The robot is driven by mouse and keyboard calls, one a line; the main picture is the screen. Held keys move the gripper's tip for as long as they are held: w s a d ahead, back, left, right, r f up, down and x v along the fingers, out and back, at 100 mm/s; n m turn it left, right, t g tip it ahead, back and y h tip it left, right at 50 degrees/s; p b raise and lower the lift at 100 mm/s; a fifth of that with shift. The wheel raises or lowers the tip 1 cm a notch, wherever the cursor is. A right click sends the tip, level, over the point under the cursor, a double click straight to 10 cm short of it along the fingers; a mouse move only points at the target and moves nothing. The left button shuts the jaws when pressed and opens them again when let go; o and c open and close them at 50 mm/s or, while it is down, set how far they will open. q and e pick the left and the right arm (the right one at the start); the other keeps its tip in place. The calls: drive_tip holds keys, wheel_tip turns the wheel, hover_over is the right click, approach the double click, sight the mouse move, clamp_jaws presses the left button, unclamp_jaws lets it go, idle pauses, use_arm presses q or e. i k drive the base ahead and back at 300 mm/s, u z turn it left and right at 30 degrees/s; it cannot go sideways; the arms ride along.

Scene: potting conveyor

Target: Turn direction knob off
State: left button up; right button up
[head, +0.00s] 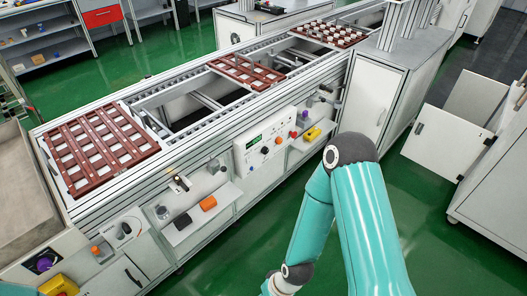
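The control panel (262,143) is a white box on the front side of the conveyor (180,140), near the middle of the head view. It has a small green display, dark knobs (265,151) and a red button (293,134). The panel is too small to tell which knob is for direction or how it is turned. A teal arm of mine stands to the right of the panel and bends down to the bottom edge. Its gripper is out of the frame. My other gripper does not show either.
Dark red trays (102,150) lie on the conveyor. A shelf below holds an orange item (208,203) and a black one. A yellow item (312,134) lies right of the panel. A white cabinet with an open door (447,137) stands at right. Green floor is clear in front.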

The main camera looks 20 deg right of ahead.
sight(265, 150)
drive_tip(key=i, duration=0.85)
drive_tip(key=z, duration=0.05)
